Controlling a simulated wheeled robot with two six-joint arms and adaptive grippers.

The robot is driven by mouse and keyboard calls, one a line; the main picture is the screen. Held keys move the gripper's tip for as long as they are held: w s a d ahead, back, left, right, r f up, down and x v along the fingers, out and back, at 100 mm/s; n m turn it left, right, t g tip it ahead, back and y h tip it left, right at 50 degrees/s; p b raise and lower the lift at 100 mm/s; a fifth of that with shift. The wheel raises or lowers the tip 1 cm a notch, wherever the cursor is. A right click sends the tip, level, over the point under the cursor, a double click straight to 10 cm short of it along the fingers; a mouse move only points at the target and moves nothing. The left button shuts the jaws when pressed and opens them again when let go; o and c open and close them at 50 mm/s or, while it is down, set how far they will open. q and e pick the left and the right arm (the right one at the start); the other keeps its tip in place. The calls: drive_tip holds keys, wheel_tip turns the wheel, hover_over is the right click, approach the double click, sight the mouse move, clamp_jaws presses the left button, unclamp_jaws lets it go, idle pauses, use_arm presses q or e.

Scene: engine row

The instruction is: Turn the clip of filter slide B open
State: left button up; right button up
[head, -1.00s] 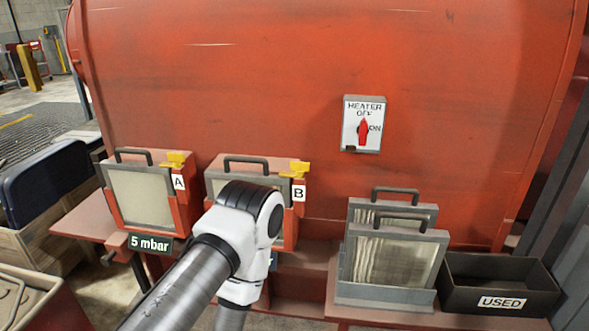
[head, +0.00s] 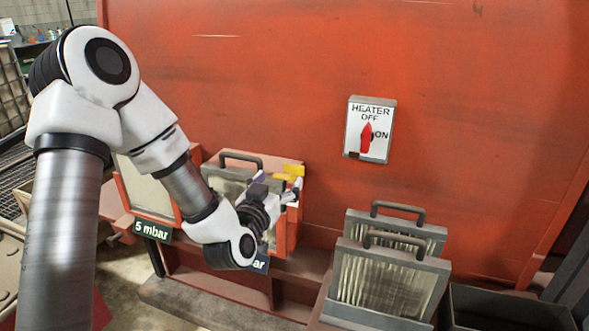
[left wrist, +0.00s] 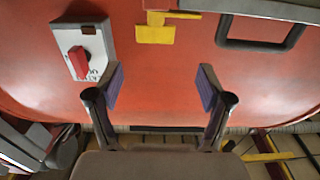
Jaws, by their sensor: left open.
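Filter slide B (head: 228,158) sits in its red frame on the engine, with a dark handle on top. Its yellow clip (head: 290,172) is at the top right corner of the frame. The clip also shows in the left wrist view (left wrist: 155,30), beyond the fingers. My left gripper (head: 287,193) is just in front of and below the clip, and the arm hides much of slide B and its label. In the left wrist view my left gripper (left wrist: 160,87) is open and empty, its blue pads apart and not touching the clip. My right gripper is not in view.
A heater switch (head: 370,130) with a red upright pointer is on the red wall to the right. Two spare filters (head: 388,280) stand in a rack at the lower right, beside a dark bin (head: 500,305). Slide A (head: 148,190) is left of B, partly behind my arm.

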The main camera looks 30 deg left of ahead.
sight(293, 167)
use_arm(q)
drive_tip(key=x, duration=0.4)
drive_tip(key=d+p+x, duration=0.1)
drive_tip(key=x, duration=0.2)
drive_tip(key=shift+f, duration=0.2)
drive_tip(key=shift+w+a, duration=0.2)
drive_tip(key=shift+a, duration=0.05)
drive_tip(key=c, duration=1.2)
